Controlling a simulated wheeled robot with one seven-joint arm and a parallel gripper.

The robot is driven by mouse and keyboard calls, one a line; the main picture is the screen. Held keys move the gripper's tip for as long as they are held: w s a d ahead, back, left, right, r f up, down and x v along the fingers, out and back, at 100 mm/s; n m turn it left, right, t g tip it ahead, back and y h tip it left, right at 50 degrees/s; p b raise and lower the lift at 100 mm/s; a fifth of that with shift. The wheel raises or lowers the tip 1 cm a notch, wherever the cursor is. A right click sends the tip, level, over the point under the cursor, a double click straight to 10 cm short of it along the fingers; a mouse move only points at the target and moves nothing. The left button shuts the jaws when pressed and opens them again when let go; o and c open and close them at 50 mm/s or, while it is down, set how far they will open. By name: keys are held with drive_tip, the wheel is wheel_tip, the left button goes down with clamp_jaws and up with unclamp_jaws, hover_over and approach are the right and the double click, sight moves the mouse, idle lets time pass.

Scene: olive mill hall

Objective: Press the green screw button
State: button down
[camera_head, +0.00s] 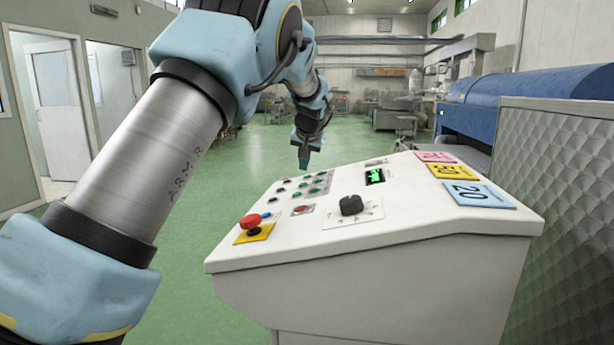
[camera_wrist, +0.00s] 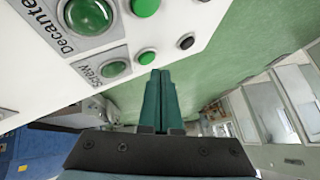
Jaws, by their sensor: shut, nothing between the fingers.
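In the wrist view a plate reading "Screw" (camera_wrist: 97,79) carries a round green piece (camera_wrist: 115,68). Beside it sits a small green button (camera_wrist: 147,56), in line with that plate. My gripper (camera_wrist: 160,72) is shut and empty, its teal fingers together. In the wrist view its tips lie just below and right of that green button; I cannot tell if they touch the panel. In the head view my gripper (camera_head: 304,167) points down over the far left part of the console, above the rows of small buttons. Labels are unreadable there.
A "Decanter" plate (camera_wrist: 62,25) with a larger green piece and its green button (camera_wrist: 145,7) are close by, as is a dark button (camera_wrist: 186,41). On the console (camera_head: 420,225) are a red mushroom button (camera_head: 250,221), a black knob (camera_head: 351,204) and a green display (camera_head: 375,176).

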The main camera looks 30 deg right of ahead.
drive_tip(key=r+p, duration=0.2)
drive_tip(key=r, duration=0.1)
drive_tip(key=w+a+r+p, duration=0.1)
drive_tip(key=shift+r, duration=0.4)
idle(0.7)
drive_tip(key=s+a+f+n+g+y, duration=0.15)
drive_tip(key=a+f, duration=0.25)
drive_tip(key=a, duration=1)
drive_tip(key=a+f+n+g, duration=0.1)
drive_tip(key=a+f+n, duration=0.2)
drive_tip(key=a, duration=1.1)
drive_tip(key=s+a+f+n+g, duration=0.1)
drive_tip(key=s+a+f, duration=0.3)
drive_tip(key=s+a, duration=0.6)
drive_tip(key=s+a+f+n+g, duration=0.2)
drive_tip(key=s+a+f, duration=0.1)
drive_tip(key=s+a, duration=0.7)
drive_tip(key=shift+s+a+f+y, duration=0.15)
drive_tip(key=shift+s+f+y, duration=0.25)
drive_tip(key=shift+s, duration=0.75)
